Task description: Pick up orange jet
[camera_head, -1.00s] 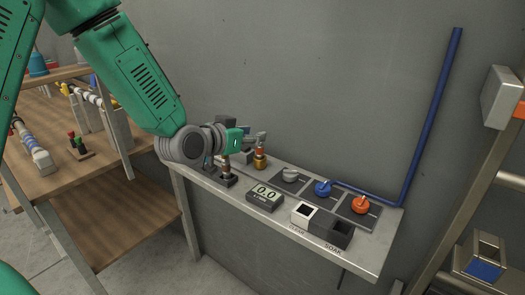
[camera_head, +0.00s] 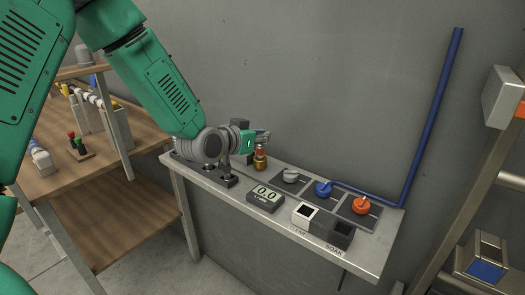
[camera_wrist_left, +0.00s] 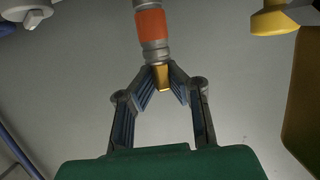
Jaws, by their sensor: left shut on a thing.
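My left gripper (camera_head: 265,137) is over the left part of the metal shelf, its fingers pointing right. In the left wrist view the gripper (camera_wrist_left: 160,85) is shut on the brass end of the orange jet (camera_wrist_left: 150,26). The jet has an orange band between grey collars and extends away from the fingertips, cut off by the top edge. In the head view, a brass fitting with an orange band (camera_head: 260,162) stands just below the fingers; I cannot tell whether the held jet shows there. My right gripper is out of view.
The metal shelf (camera_head: 375,252) carries a dark rack (camera_head: 222,180), a meter reading 0.0 (camera_head: 265,198), white and black bins (camera_head: 335,234), and grey, blue and orange valves (camera_head: 361,205). A blue pipe (camera_head: 435,120) rises at right. A wooden bench (camera_head: 110,205) stands at left.

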